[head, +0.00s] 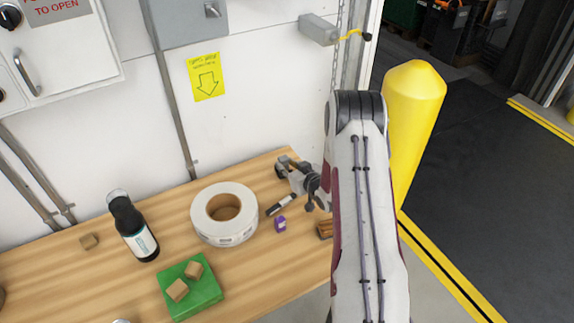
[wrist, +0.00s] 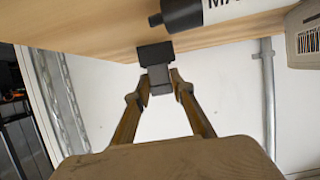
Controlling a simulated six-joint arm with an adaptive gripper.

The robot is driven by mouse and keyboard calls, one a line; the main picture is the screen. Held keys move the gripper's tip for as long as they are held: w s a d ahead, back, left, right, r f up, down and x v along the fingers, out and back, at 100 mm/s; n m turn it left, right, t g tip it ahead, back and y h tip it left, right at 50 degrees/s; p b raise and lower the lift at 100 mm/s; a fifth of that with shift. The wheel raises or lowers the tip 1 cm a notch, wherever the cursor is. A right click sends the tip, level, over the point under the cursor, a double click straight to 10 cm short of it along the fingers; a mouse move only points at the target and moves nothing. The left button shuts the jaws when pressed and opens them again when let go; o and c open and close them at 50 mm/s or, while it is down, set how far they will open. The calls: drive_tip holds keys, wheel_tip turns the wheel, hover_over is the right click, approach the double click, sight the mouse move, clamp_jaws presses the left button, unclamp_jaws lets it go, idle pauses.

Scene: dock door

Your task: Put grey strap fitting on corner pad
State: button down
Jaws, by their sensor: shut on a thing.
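My gripper (head: 287,168) is at the back right edge of the wooden table, near the white wall. In the wrist view, my gripper's two brown fingers (wrist: 159,88) are closed on a dark grey block-like piece, the strap fitting (wrist: 155,65). The fitting shows against the table edge; I cannot tell whether it touches the table. In the head view it is small and hard to separate from the fingers. I cannot tell for sure which thing is the corner pad; a green block (head: 208,290) with two brown cubes on it lies at the table's front.
A black marker (head: 281,206), a purple item (head: 281,224) and a large white tape roll (head: 243,222) lie near my gripper. A brown item (head: 325,229) is partly behind my arm.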

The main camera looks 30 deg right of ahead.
drive_tip(key=c, duration=1.7)
unclamp_jaws()
drive_tip(key=shift+r, duration=0.15)
drive_tip(key=shift+s, duration=0.1)
drive_tip(key=shift+v, duration=5.9)
drive_tip(key=shift+r, duration=0.2)
